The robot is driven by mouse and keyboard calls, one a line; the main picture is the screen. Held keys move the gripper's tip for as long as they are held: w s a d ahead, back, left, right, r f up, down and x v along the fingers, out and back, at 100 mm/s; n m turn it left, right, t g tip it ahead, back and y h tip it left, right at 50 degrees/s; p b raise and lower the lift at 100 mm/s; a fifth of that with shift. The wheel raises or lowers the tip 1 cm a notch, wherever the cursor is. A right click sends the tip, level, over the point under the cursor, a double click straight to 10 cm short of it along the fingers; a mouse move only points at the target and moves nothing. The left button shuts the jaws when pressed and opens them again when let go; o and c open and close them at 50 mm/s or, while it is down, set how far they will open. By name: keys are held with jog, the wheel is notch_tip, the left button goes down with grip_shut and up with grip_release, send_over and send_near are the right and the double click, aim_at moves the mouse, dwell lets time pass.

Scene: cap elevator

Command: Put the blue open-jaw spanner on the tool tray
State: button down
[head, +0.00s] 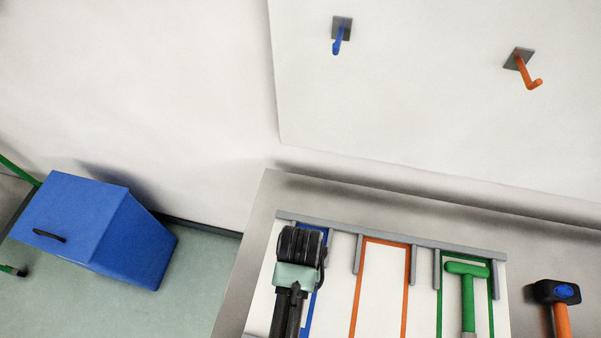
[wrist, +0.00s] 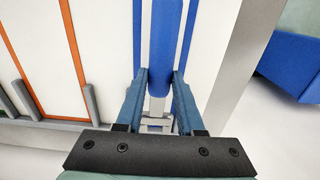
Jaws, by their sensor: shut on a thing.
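The tool tray is a pale board with a grey rail (head: 390,236) along its back edge and blue, orange and green outlines. In the wrist view, the blue spanner (wrist: 164,45) has a blue handle and a grey metal end. My gripper (wrist: 159,80) is shut on it, one finger on each side. The spanner lines up between the two lines of the blue outline (wrist: 187,30). I cannot tell whether it touches the tray. In the head view, my arm covers much of the blue outline (head: 318,290), and the fingertips and spanner are hidden.
The orange outline (head: 358,290) is empty. A green T-shaped tool (head: 467,290) lies in the green outline. A black-headed hammer (head: 557,292) lies right of the tray. A blue bin (head: 100,228) stands on the floor at left. Blue (head: 338,42) and orange (head: 524,72) hooks are on the wall panel.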

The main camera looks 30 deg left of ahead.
jog(key=shift+f, duration=1.5)
jog(key=shift+f, duration=0.15)
jog(key=c, duration=0.5)
grip_release()
notch_tip(320, 180, up, 12)
jog(key=shift+r, duration=0.15)
